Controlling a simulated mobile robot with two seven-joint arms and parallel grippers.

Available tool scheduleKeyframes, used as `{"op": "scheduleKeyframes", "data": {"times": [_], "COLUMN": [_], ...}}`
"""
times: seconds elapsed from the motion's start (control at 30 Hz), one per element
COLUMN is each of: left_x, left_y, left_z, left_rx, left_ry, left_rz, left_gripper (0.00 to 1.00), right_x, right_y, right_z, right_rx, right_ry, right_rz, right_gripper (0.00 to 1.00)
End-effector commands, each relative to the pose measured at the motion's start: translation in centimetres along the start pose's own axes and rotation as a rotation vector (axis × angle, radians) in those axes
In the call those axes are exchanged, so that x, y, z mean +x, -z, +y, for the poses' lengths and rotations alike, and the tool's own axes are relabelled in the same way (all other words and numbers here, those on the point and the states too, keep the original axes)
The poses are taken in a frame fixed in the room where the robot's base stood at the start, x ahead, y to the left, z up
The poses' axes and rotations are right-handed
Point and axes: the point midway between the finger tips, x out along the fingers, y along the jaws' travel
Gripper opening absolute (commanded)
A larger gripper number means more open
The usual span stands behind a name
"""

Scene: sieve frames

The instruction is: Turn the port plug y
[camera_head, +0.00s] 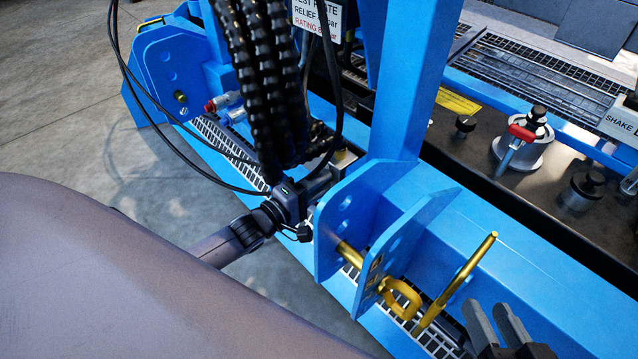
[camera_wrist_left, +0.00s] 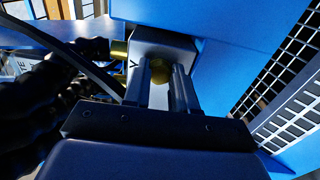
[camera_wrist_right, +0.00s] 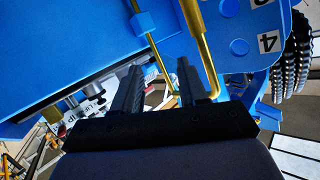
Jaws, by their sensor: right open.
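In the left wrist view, a rounded brass plug (camera_wrist_left: 160,71) sits on a grey block (camera_wrist_left: 150,48) marked with a dark letter, partly hidden, that looks like a V or Y. My left gripper (camera_wrist_left: 162,76) has its fingers close together on both sides of this plug, seemingly shut on it. In the head view my left gripper (camera_head: 318,180) reaches in beside the block; its fingertips are hard to make out there. My right gripper (camera_head: 493,312) is open and empty at the lower right, also seen in the right wrist view (camera_wrist_right: 160,80), near a bent brass rod (camera_wrist_right: 207,50).
Black ribbed hoses (camera_head: 265,80) and thin cables hang close to my left gripper. A red-handled valve (camera_head: 520,133) stands on the panel at right. A blue beam (camera_head: 540,270) runs behind my right gripper.

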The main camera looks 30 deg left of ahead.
Motion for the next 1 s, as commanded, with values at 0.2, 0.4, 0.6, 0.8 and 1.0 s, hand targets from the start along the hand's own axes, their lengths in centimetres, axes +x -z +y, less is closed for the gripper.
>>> {"op": "scheduleKeyframes", "data": {"times": [0.2, 0.4, 0.6, 0.8, 1.0], "left_x": [0.0, 0.0, 0.0, 0.0, 0.0], "left_y": [0.0, 0.0, 0.1, 0.1, 0.1], "left_z": [0.0, 0.1, 0.1, 0.1, 0.0], "left_rx": [0.007, 0.062, 0.192, 0.375, 0.565], "left_ry": [0.0, 0.001, 0.0, 0.0, 0.0], "left_rz": [0.0, 0.001, 0.002, 0.002, 0.002], "left_gripper": [0.0, 0.0, 0.0, 0.0, 0.0], "right_x": [0.0, -0.1, 0.2, 0.5, 0.8], "right_y": [0.1, 0.2, 0.0, 0.1, 0.8], "right_z": [0.0, -0.2, -0.5, -1.0, -1.2], "right_rx": [0.001, 0.013, 0.043, 0.08, 0.091], "right_ry": [0.001, 0.007, 0.019, 0.037, 0.039], "right_rz": [0.0, -0.007, -0.033, -0.056, -0.051], "right_gripper": [0.43, 0.43, 0.43, 0.43, 0.43]}}
